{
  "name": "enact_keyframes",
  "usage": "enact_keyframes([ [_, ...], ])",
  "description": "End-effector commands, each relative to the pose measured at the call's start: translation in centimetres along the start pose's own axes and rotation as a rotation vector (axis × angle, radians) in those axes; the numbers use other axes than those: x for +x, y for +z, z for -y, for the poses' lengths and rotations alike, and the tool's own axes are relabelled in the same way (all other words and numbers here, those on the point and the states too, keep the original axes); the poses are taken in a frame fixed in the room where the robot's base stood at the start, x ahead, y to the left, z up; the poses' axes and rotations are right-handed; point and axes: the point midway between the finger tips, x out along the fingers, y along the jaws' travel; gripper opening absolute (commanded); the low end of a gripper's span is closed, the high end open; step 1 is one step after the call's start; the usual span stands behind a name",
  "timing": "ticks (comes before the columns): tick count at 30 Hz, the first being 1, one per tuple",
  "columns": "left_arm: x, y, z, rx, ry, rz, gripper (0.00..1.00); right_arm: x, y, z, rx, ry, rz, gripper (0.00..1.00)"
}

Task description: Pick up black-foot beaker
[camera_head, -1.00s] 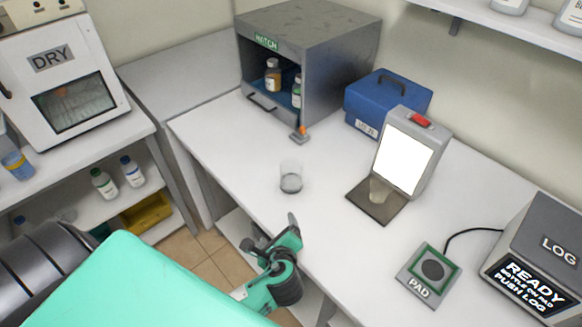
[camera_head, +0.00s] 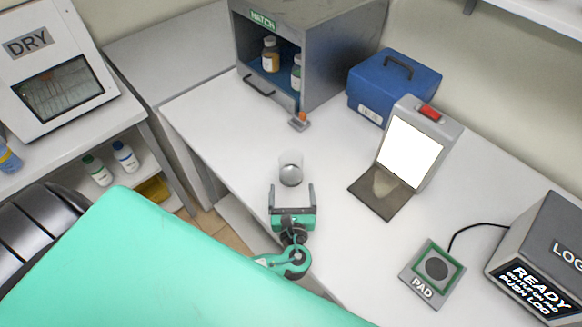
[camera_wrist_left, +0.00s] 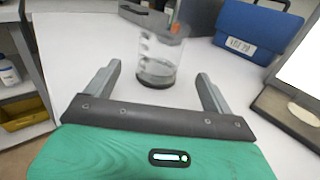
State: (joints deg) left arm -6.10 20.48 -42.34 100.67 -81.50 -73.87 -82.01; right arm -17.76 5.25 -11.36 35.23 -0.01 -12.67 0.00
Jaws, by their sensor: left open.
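A clear glass beaker with a dark base (camera_head: 290,169) stands upright on the white table. In the left wrist view the beaker (camera_wrist_left: 158,58) stands just beyond and between my fingers, and its base looks black. My left gripper (camera_head: 292,190) is open and empty, its two fingers pointing at the beaker from the near side. The fingers also show apart in the left wrist view (camera_wrist_left: 160,82). They do not touch the beaker. My right gripper is not in view. A second clear vessel (camera_head: 384,184) stands on the dark plate before the lit panel.
A grey hatch box (camera_head: 340,60) with bottles stands behind, with a small orange-topped item (camera_head: 300,120) before it. A blue case (camera_head: 392,88), the lit panel (camera_head: 412,150), a pad (camera_head: 433,272) and a log box (camera_head: 545,255) stand right. Table around the beaker is clear.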

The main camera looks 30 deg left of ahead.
Motion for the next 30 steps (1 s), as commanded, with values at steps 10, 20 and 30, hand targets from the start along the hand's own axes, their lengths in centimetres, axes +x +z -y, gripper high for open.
enact_keyframes([
  [10, 3.5, 0.4, 0.0, 0.001, 0.001, 0.003, 0.86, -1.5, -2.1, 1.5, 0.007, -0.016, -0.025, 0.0],
  [20, 7.4, 0.1, 0.0, 0.0, 0.0, -0.001, 0.86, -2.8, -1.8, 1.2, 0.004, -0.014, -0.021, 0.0],
  [30, 7.5, 0.0, 0.0, -0.001, -0.001, -0.002, 0.64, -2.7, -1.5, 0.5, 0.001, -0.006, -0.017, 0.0],
])
